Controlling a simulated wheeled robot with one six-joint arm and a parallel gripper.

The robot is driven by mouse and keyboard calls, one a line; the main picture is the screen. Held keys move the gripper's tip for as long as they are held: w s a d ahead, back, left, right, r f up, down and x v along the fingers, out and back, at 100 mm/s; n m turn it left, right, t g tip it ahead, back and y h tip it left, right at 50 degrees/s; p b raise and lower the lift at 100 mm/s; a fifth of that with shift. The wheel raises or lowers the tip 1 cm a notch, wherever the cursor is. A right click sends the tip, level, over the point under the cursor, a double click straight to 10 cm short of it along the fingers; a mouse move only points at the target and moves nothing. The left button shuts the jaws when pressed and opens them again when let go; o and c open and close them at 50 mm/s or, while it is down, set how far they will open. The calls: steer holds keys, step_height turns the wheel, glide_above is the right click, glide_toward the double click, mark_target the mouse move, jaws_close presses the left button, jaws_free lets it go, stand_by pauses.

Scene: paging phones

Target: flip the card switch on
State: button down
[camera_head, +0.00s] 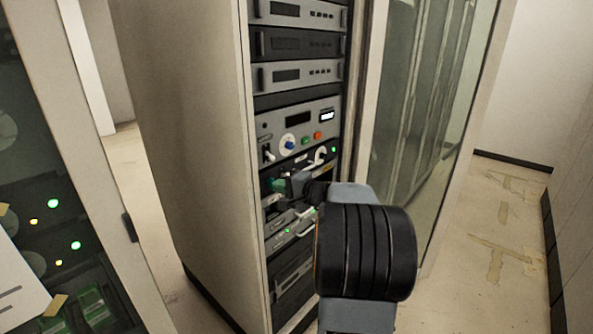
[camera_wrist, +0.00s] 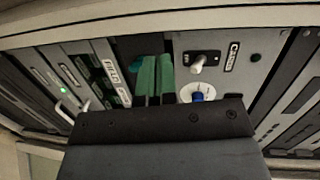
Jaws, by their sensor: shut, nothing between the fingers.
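The card switch is a white toggle lever (camera_head: 268,154) on the grey rack panel, left of a blue knob. In the wrist view, the lever (camera_wrist: 196,64) sits on a black plate beside a label that seems to read "CARDS". It appears to point downward in the head view. My gripper (camera_head: 279,185) is in front of the rack, just below that panel and apart from the lever. Its green fingers (camera_wrist: 157,80) are shut and empty in the wrist view, left of the lever. My wrist hides part of the lower rack.
A white handle (camera_head: 319,154) stands out nearby. A glass door (camera_head: 415,120) is open at right. Another cabinet (camera_head: 75,170) stands at left.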

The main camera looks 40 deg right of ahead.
steer(key=m+t+h, duration=0.2)
glide_toward(274, 160)
steer(key=f, duration=0.2)
steer(key=shift+w+a+p, duration=0.15)
steer(key=shift+w+a, duration=0.15)
steer(key=shift+w, duration=1.15)
steer(key=shift+w+a+p, duration=0.15)
steer(key=shift+w+a, duration=0.1)
steer(key=shift+w, duration=1.2)
steer(key=shift+w+a+p, duration=0.15)
steer(key=shift+w+a, duration=0.15)
steer(key=shift+w, duration=1.1)
steer(key=shift+w+r, duration=0.15)
steer(key=shift+w, duration=0.1)
steer(key=shift+r, duration=0.9)
steer(key=shift+f, duration=0.35)
